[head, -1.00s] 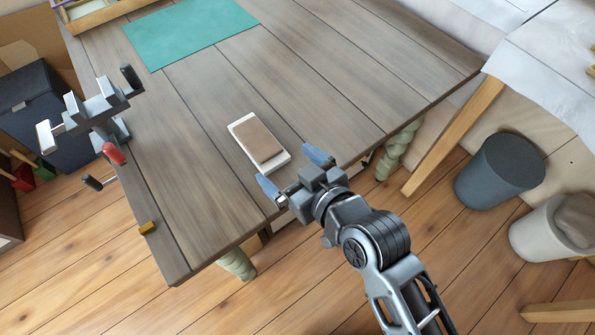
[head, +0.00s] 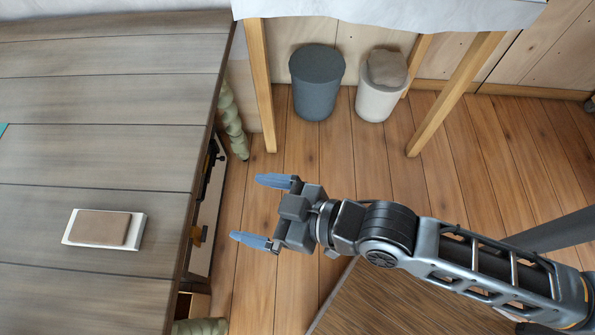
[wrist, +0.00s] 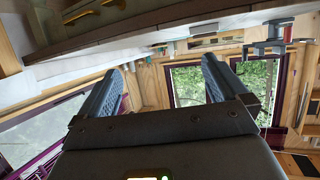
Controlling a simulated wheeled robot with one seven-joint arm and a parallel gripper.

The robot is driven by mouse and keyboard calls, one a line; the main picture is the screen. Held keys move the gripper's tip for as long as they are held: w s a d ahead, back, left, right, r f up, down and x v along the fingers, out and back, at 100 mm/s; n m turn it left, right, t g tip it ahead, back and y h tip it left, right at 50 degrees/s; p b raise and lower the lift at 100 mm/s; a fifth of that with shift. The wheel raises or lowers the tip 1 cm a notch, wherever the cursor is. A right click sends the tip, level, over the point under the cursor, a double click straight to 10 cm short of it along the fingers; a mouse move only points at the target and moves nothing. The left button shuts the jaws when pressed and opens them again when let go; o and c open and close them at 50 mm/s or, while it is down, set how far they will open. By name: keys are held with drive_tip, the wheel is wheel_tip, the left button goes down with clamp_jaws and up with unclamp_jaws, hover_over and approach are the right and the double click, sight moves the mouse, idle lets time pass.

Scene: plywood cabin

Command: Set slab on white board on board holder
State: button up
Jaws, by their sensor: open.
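A flat brown slab (head: 99,228) lies on a white block-like base (head: 137,232) on the grey wooden table, at the left of the head view. I cannot tell whether this base is the white board of the task. My gripper (head: 258,211) is open and empty. It is beyond the table's edge, over the floor, to the right of the slab, with its fingers pointing left. The wrist view shows both blue fingers (wrist: 161,85) spread with nothing between them. No board holder can be made out for certain in the current views.
The table (head: 100,160) has clear room around the slab. A drawer front (head: 207,210) shows under its edge. A dark bin (head: 316,85) and a pale bin (head: 376,100) stand on the floor behind. A grey clamp-like fixture (wrist: 268,32) shows in the wrist view.

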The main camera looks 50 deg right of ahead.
drive_tip(key=s+d+r+m+h, duration=0.1)
drive_tip(key=s+d+r, duration=0.3)
drive_tip(key=s, duration=0.4)
drive_tip(key=s+d+r+m+t+h, duration=0.1)
drive_tip(key=s+d+r+m+h, duration=0.1)
drive_tip(key=s+r, duration=0.4)
drive_tip(key=s+d+h, duration=0.1)
drive_tip(key=s+d, duration=0.1)
drive_tip(key=s, duration=0.1)
drive_tip(key=shift+s+r+t, duration=0.2)
drive_tip(key=shift+t, duration=0.1)
